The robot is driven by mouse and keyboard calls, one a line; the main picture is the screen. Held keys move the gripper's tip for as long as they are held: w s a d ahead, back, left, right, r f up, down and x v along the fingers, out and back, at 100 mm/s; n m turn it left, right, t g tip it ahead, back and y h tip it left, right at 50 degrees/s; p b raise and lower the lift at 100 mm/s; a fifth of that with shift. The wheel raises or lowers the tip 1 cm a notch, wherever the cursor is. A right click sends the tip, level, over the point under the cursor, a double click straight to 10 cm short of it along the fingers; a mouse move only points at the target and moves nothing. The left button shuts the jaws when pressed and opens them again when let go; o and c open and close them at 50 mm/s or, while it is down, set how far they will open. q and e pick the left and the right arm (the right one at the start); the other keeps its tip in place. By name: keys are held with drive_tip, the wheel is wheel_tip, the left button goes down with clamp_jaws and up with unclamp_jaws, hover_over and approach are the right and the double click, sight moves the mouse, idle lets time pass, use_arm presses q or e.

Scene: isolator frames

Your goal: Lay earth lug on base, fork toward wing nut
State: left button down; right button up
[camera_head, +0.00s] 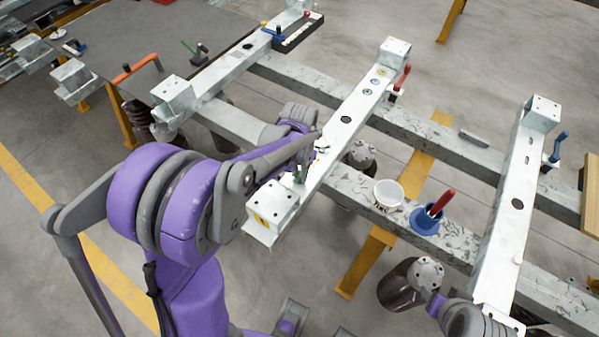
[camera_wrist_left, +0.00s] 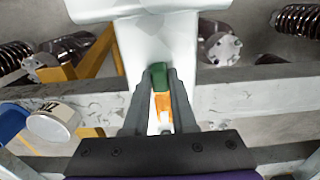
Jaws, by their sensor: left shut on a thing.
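My left gripper (camera_head: 314,158) reaches in over the near half of the middle white beam (camera_head: 345,121). In the left wrist view, its two fingers (camera_wrist_left: 160,76) are shut on a small green piece (camera_wrist_left: 159,73), which I take for the earth lug. The white beam (camera_wrist_left: 155,35) lies behind the fingertips. The fork end and its direction are hidden or too small to tell. An orange patch (camera_wrist_left: 162,102) shows in the gap between the fingers. I cannot make out the base or the wing nut clearly. My right gripper's fingers do not show.
Parallel white beams lie left (camera_head: 225,68) and right (camera_head: 517,204) across grey rails. A white cup (camera_head: 387,194) and a blue funnel-like holder (camera_head: 425,221) with a red handle (camera_head: 441,201) stand on the near rail. A red-handled clamp (camera_head: 401,78) sits by the middle beam's far end.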

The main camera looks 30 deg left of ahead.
use_arm(q)
drive_tip(key=c, duration=0.7)
unclamp_jaws()
drive_tip(key=shift+o, duration=0.2)
drive_tip(key=shift+r, duration=0.1)
wheel_tip(320, 180, up, 11)
drive_tip(key=p, duration=0.1)
drive_tip(key=shift+f, duration=0.2)
drive_tip(key=s+d+r+n+t+p, duration=0.1)
drive_tip(key=s+d+t+p, duration=0.2)
drive_tip(key=s, duration=1.2)
drive_tip(key=d+t, duration=0.2)
drive_tip(key=d, duration=0.1)
drive_tip(key=shift+s+d+r, duration=0.2)
drive_tip(key=shift+s+d, duration=0.05)
drive_tip(key=shift+d, duration=0.15)
